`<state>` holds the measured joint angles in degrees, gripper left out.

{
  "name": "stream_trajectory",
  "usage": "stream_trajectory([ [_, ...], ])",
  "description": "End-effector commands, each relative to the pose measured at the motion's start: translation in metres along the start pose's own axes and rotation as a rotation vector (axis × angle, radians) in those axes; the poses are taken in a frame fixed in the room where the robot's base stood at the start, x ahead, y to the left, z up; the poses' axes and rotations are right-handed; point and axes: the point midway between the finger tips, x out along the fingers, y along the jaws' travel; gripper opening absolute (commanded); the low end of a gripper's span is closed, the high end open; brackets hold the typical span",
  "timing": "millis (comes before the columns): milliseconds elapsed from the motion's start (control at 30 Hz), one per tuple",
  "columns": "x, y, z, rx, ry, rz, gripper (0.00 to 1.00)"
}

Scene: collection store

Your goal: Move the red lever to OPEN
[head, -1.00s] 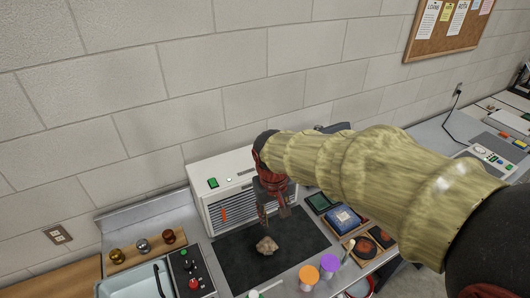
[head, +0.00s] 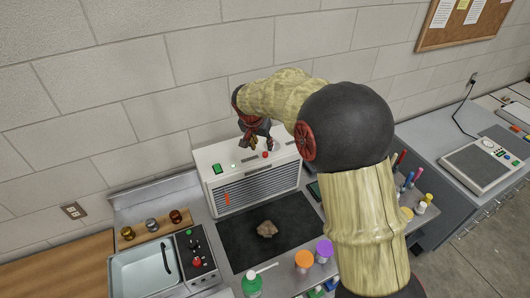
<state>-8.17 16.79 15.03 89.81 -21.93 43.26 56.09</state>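A white box unit with a dark grille (head: 255,190) stands against the wall at the back of the bench. A small upright orange-red piece (head: 227,199) shows at the left of its grille; it may be the red lever, but no OPEN mark is readable. A red knob (head: 197,262) also sits on a dark control panel (head: 190,245) to the left. My gripper (head: 256,145) is over the top of the white unit, right of and above the orange-red piece. Its fingers are small and dark, so I cannot tell whether they are open or shut, or whether they touch the top.
A green switch (head: 217,169) and a red button (head: 265,155) are on the unit's top. A brown rock (head: 267,229) lies on the black mat (head: 240,243) in front. A sink (head: 143,270), several jars and a green bottle (head: 252,284) stand around it.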

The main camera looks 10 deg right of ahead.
Motion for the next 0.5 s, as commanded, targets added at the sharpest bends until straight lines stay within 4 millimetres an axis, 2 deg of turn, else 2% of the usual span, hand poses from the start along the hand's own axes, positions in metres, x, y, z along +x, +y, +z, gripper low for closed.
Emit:
stream_trajectory([
  [300,0.045,0.002,0.001,-0.001,-0.004,0.003,0.35],
  [500,0.067,0.001,0.001,-0.001,-0.003,0.002,0.35],
])
